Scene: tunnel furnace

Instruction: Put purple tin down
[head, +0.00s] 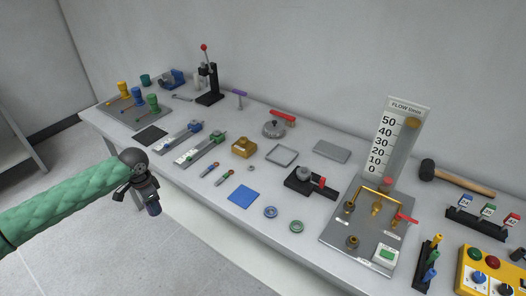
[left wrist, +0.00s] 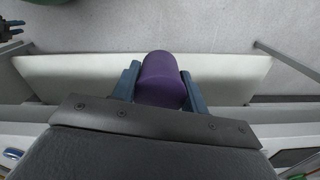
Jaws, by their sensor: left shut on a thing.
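The purple tin (left wrist: 162,80) shows in the left wrist view between the two blue-grey fingers of my left gripper (left wrist: 160,88), which is shut on it. In the head view my left gripper (head: 152,206) is at the left, in front of the bench's front edge, pointing down over the floor side. The tin is mostly hidden there by the gripper. A dark blue part at the top left of the left wrist view seems to be my right gripper (left wrist: 11,30); it is too small to tell its state. The head view does not show it.
The grey bench (head: 180,172) runs from the far left to the near right. A black mat (head: 151,135), a blue mat (head: 243,196), a grey tray (head: 282,155) and a grey plate (head: 331,151) lie on it. A flow gauge (head: 396,140) stands at the right.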

